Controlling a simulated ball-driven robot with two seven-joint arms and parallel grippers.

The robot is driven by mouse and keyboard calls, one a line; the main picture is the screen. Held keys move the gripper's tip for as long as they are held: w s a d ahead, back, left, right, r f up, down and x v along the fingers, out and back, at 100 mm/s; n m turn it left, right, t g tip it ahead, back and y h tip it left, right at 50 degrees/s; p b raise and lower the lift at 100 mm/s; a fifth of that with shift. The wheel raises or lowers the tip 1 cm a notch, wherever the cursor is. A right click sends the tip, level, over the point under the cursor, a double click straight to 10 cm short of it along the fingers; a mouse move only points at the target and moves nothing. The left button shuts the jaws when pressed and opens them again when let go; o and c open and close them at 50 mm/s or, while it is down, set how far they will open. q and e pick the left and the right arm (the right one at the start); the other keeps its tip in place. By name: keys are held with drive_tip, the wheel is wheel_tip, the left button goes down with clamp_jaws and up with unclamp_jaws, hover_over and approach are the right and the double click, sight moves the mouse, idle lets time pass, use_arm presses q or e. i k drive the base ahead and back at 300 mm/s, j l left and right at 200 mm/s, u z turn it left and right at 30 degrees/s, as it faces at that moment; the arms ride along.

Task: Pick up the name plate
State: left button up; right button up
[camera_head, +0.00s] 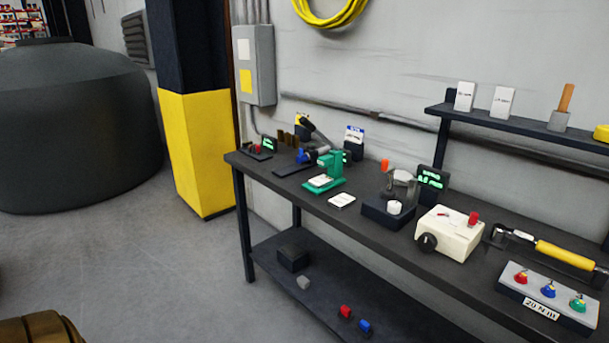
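A small white flat plate (342,200) lies on the dark workbench (290,191), just right of a green press-like device (331,172). It may be the name plate, but any marking on it is too small to read. Another small white piece (321,181) sits on the base of the green device.
Right of the plate stand a dark fixture (388,212), a cream box (449,233) with a black knob, a yellow-handled tool (566,255) and a labelled grey box (548,297). A shelf (520,127) hangs above. Open floor (150,260) lies left of the bench.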

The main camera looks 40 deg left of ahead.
sight(321, 181)
drive_tip(key=i+j+u, duration=0.35)
drive_tip(key=i+j, duration=0.3)
drive_tip(key=i+j+u, duration=0.4)
drive_tip(key=i+j, duration=0.25)
drive_tip(key=i, duration=0.15)
